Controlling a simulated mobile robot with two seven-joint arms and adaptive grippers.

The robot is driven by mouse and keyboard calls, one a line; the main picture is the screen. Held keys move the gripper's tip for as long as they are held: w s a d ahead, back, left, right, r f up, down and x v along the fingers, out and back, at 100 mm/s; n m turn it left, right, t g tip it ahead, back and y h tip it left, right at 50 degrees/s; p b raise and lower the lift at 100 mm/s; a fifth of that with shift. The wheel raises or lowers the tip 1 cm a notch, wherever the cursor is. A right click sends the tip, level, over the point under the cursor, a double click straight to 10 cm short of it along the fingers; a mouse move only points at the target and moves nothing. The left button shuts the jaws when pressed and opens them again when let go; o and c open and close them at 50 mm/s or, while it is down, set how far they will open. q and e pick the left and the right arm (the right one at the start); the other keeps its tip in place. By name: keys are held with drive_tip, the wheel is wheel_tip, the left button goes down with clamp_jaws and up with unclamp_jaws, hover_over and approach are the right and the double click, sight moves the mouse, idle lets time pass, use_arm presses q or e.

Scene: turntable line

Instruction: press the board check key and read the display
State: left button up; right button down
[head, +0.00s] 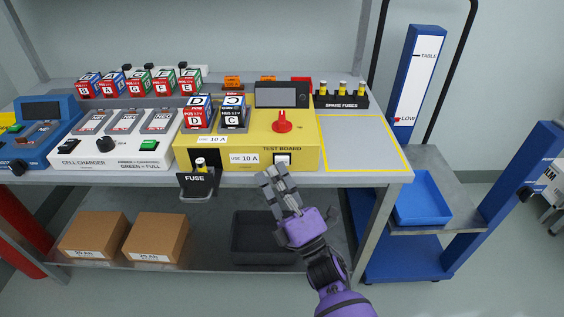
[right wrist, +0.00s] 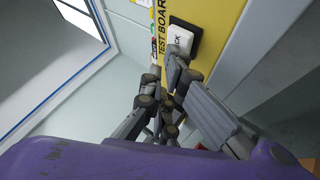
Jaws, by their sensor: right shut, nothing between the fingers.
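The yellow test board (head: 300,141) stands on the workbench. Its white check key (head: 282,160) sits on the front near the "TEST BOARD" lettering. The key also shows on its black mount in the right wrist view (right wrist: 181,38). The display (head: 282,95) at the back of the board is dark, with no reading I can make out. My purple right gripper (head: 270,178) is shut and empty, its fingertips just in front of and below the key. In the right wrist view the fingertips (right wrist: 180,62) reach the key's near edge; I cannot tell whether they touch it. My left gripper is out of view.
A red knob (head: 282,121) and two upright cells (head: 232,113) are on the board. An open fuse drawer (head: 198,185) juts out left of my gripper. A dark bin (head: 262,253) is on the shelf below. A yellow-outlined area (head: 360,143) to the right is empty.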

drive_tip(key=shift+w, duration=0.3)
drive_tip(key=shift+s, duration=0.1)
idle(0.4)
drive_tip(key=shift+s, duration=0.85)
drive_tip(key=s+p, duration=0.1)
drive_tip(key=s, duration=0.4)
drive_tip(key=shift+p, duration=0.4)
idle(0.4)
